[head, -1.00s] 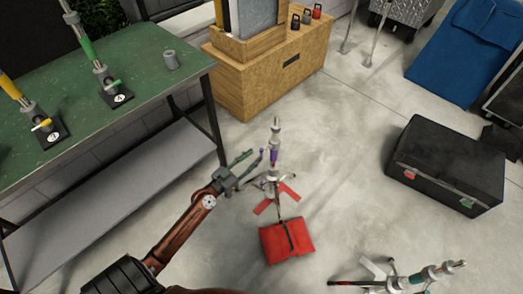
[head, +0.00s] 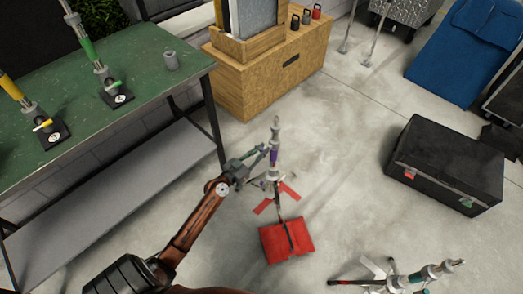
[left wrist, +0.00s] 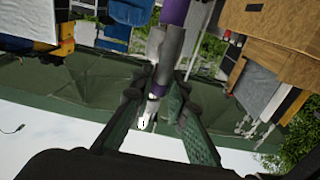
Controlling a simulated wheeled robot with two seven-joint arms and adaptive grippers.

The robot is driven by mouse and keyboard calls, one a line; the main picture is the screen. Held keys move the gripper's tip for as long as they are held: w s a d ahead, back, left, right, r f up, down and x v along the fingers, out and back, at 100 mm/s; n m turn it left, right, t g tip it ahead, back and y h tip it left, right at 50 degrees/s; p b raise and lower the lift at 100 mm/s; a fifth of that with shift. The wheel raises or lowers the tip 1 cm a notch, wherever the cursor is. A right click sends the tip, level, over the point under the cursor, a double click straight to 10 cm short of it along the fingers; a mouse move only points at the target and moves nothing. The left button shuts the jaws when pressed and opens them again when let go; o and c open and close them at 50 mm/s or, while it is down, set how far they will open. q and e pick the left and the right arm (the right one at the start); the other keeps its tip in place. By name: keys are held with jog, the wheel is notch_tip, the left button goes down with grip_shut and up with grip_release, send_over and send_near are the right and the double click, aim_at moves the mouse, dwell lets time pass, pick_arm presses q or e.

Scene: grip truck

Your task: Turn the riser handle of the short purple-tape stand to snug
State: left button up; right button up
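The short stand with purple tape (head: 274,157) stands upright on the floor, its base on red strips, in the head view. Its grey post (left wrist: 172,45) and purple tape (left wrist: 174,11) fill the top middle of the left wrist view. My left gripper (head: 261,158) is at the stand's left side, by the purple tape level. In the left wrist view its two green-padded fingers (left wrist: 158,108) are apart. A small pale part with a purple end (left wrist: 156,91), apparently the riser handle, lies between them. I cannot tell whether the fingers touch it. My right gripper is not in view.
A red sandbag (head: 272,243) lies at the stand's base. A green workbench (head: 60,95) stands left, a wooden cabinet (head: 262,80) behind. A black case (head: 445,165) is right, and another stand (head: 412,280) lies low right. The floor between is clear.

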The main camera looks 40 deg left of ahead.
pick_arm(q)
grip_shut()
jog(key=shift+a, duration=0.1)
jog(key=a+f+n+b, duration=0.1)
jog(key=n, duration=0.5)
jog(key=n+b, duration=0.1)
jog(key=n, duration=0.5)
jog(key=a+f+n+b, duration=0.1)
jog(key=n, duration=0.4)
jog(key=shift+w+a+f+n, duration=0.1)
jog(key=shift+a+f+n, duration=0.25)
jog(key=shift+n, duration=0.05)
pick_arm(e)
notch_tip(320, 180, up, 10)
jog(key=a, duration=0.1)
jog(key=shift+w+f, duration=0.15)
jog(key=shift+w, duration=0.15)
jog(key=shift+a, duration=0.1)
